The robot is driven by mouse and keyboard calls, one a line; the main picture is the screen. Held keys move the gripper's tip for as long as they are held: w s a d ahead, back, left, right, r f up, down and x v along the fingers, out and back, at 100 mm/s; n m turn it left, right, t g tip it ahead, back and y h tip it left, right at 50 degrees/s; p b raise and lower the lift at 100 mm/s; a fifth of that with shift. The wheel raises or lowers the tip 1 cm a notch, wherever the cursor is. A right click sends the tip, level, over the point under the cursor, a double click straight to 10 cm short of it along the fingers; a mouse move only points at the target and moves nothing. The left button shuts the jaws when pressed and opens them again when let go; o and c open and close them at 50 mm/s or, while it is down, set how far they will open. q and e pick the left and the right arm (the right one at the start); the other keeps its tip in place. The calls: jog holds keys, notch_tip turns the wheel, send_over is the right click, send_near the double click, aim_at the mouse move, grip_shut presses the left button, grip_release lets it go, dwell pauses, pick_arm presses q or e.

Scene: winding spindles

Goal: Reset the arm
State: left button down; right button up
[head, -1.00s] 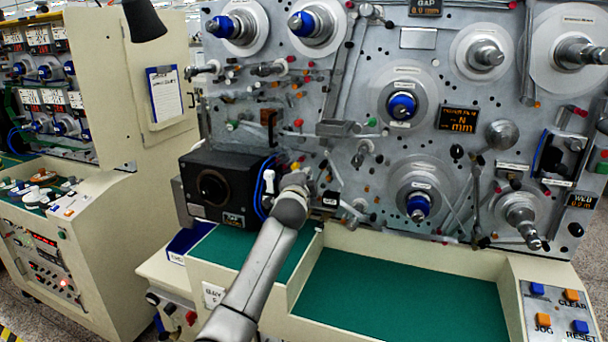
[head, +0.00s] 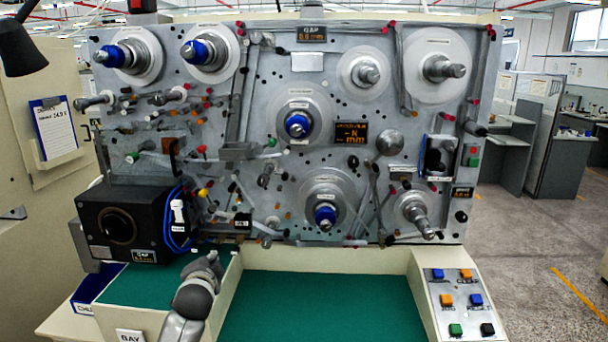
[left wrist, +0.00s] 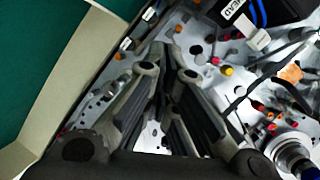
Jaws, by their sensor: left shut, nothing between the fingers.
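My left arm comes in from the bottom of the head view. My left gripper (head: 208,262) is small there, in front of the machine's lower left, above the ledge beside the green mat. In the left wrist view its dark fingers (left wrist: 165,62) are shut with nothing held, and the machine's grey panel (left wrist: 220,65) with coloured knobs lies beyond them. In the head view the upright panel (head: 270,105) carries several spindles, among them a blue-tipped one (head: 298,125) in the middle and another (head: 325,215) below it. My right gripper is in neither view.
A black box (head: 125,225) with a round dark opening stands left of my gripper, blue cables at its side. The green mat (head: 320,310) is bare. A button panel (head: 460,300) is at the lower right. Open floor (head: 530,250) lies right of the machine.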

pick_arm(q)
jog(key=s+d+f+n+g+h, duration=0.1)
jog(key=s+f+n+g, duration=0.15)
jog(key=s+f, duration=0.7)
jog(key=s+d+f+n+g, duration=0.25)
jog(key=s+f, duration=0.45)
jog(key=s, duration=0.6)
jog(key=s+d+f+n+g+h, duration=0.1)
jog(key=s+f+n+g, duration=0.15)
jog(key=s, duration=1.05)
jog(key=s+d+f+n+g+h, duration=0.1)
jog(key=s+g, duration=0.2)
jog(key=s, duration=1.1)
notch_tip(320, 180, down, 31)
jog(key=s+g+b, duration=0.1)
jog(key=g+b, duration=0.1)
jog(key=b, duration=0.3)
jog(key=s+a+f+b, duration=0.2)
jog(key=s+f+b, duration=0.2)
jog(key=s+f, duration=1.2)
notch_tip(320, 180, down, 4)
jog(key=shift+s+a+r+g, duration=0.2)
jog(key=shift+s+a+g, duration=0.15)
jog(key=shift+s, duration=0.05)
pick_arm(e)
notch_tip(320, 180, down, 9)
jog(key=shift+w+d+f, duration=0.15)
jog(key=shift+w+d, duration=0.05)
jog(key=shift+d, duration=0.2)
